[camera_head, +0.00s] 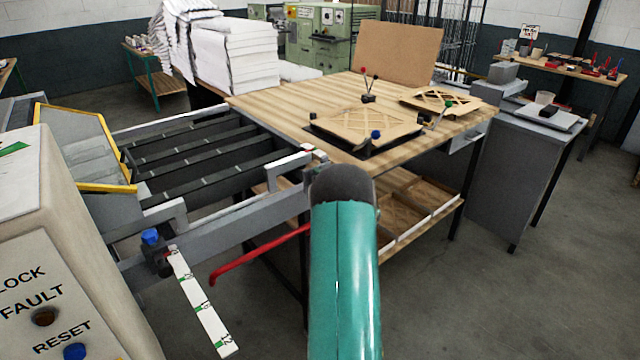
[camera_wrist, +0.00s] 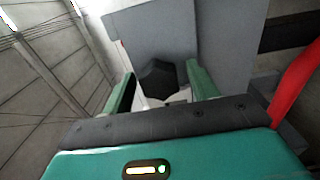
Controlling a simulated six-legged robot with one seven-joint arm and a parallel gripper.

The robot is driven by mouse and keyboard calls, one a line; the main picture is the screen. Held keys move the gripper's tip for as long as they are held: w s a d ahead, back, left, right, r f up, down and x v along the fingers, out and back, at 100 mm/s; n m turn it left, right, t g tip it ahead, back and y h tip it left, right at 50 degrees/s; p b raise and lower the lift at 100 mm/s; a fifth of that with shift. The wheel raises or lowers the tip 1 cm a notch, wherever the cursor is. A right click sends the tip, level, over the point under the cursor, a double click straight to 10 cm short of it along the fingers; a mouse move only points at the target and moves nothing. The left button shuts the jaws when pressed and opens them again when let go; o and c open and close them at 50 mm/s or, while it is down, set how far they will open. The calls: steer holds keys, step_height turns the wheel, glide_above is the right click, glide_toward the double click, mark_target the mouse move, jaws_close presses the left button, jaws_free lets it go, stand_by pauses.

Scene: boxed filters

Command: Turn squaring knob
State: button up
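In the wrist view, a dark, many-sided knob (camera_wrist: 160,78) sits between the two green fingers of my gripper (camera_wrist: 160,84). The fingers are apart, with narrow gaps visible beside the knob. I cannot tell how deep the knob lies between them. A grey block or panel (camera_wrist: 165,35) is behind the knob. In the head view my green arm hides the gripper and this knob. That view shows a blue-topped knob (camera_head: 151,237) on a black clamp beside a white marked scale (camera_head: 203,302). I cannot tell which of these is the squaring knob.
A red lever (camera_head: 258,253) lies left of my arm; a red bar (camera_wrist: 293,82) is close at right in the wrist view. The grey roller frame (camera_head: 225,228) and wooden table (camera_head: 285,95) lie ahead. Open floor (camera_head: 530,285) is at right.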

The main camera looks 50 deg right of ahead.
steer(key=v, duration=1.3)
steer(key=shift+s, duration=0.35)
steer(key=shift+a, duration=0.1)
steer(key=w+a+r+m+g+h, duration=0.35)
steer(key=w+a+r+m, duration=0.45)
steer(key=w+a+r, duration=0.55)
steer(key=s+a+r+m+g+y, duration=0.1)
steer(key=s+a+r+m+g, duration=0.1)
steer(key=a, duration=0.6)
steer(key=s+a+r+m+g+y, duration=0.1)
steer(key=s+a+r+m, duration=0.15)
steer(key=a, duration=0.55)
steer(key=s+a+f+m+g+y, duration=0.1)
steer(key=s+a+g+y, duration=0.1)
steer(key=s+a, duration=0.7)
steer(key=s+a+f+m+g+y, duration=0.2)
steer(key=s+a, duration=0.7)
steer(key=a, duration=0.7)
steer(key=shift+a+f+g+y, duration=0.15)
steer(key=shift+f+g+y, duration=0.1)
steer(key=shift+g+y, duration=0.5)
